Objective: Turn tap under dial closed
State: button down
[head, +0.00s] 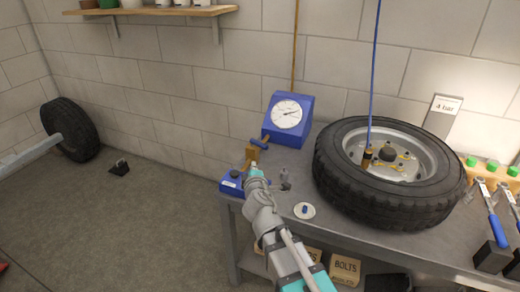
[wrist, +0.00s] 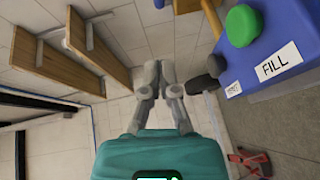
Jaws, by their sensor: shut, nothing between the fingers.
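The dial (head: 286,114) is a white round face on a blue box at the back of the bench, against the wall. The tap under it has a brass body (head: 251,156) and a blue handle (head: 259,143) that lies slanted. My gripper (head: 254,166) is just in front of the brass body in the head view; I cannot tell whether they touch. In the wrist view my gripper (wrist: 160,68) has its fingers together and empty. The tap is not clear in that view.
A blue control box (head: 232,183) is close to my gripper; the wrist view shows its green button (wrist: 243,26) and FILL label (wrist: 277,62). A tyre (head: 335,180) fills the bench's middle. A white disc (head: 311,211) lies nearby. Wrenches (head: 491,215) are at right.

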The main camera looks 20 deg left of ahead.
aim_at(264, 147)
jog(key=shift+w, duration=0.1)
jog(key=x, duration=0.3)
jog(key=b+x, duration=0.1)
jog(key=x, duration=0.3)
jog(key=d+b+x, duration=0.1)
jog(key=x, duration=0.3)
jog(key=shift+w+a+f, duration=0.1)
jog(key=shift+w+f, duration=0.1)
jog(key=shift+w, duration=0.35)
jog(key=shift+w+d+f, duration=0.15)
jog(key=shift+w+d, duration=0.15)
jog(key=shift+w, duration=0.55)
jog(key=shift+w+d, duration=0.6)
jog(key=shift+w, duration=0.4)
jog(key=shift+s, duration=0.15)
